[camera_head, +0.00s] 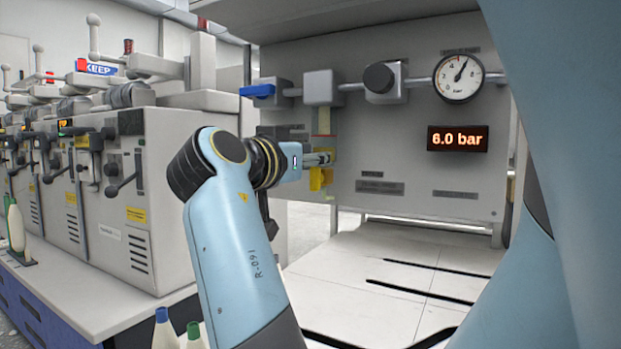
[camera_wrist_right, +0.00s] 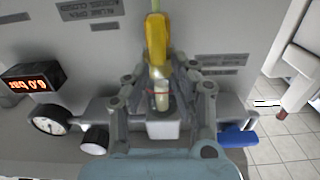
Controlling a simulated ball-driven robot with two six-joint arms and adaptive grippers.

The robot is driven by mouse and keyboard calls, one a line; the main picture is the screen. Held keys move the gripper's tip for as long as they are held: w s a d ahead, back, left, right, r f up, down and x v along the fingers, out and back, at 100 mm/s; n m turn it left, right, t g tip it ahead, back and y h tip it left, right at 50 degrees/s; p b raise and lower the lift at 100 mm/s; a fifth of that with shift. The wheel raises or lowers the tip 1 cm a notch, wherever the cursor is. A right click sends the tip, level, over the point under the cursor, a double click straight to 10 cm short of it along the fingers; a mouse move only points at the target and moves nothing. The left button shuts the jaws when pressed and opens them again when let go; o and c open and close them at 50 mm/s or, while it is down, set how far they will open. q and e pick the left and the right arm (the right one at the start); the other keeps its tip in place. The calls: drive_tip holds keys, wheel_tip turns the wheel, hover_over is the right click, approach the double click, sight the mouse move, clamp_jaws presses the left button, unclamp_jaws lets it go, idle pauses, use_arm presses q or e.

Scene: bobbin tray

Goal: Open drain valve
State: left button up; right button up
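The yellow valve handle (camera_head: 317,179) sits low on the left part of the grey panel, under a sight glass (camera_head: 324,121) and a grey block. My right gripper (camera_head: 328,159) reaches it from the left and partly covers it. In the right wrist view, the yellow handle (camera_wrist_right: 156,42) lies between the fingertips of my right gripper (camera_wrist_right: 160,66). Whether the fingers touch or clamp it is unclear. The lit display (camera_head: 457,139) reads 6.0 bar. My left gripper is not in view.
A blue lever (camera_head: 257,91) is at the pipe's left end, above my right gripper. A black knob (camera_head: 379,78) and a round gauge (camera_head: 457,77) follow to the right. Grey machines (camera_head: 150,190) stand at the left, with bottles (camera_head: 165,328) below. The white surface under the panel is clear.

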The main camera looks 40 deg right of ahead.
wheel_tip(320, 180, up, 6)
drive_tip(key=shift+r, duration=0.1)
idle(0.7)
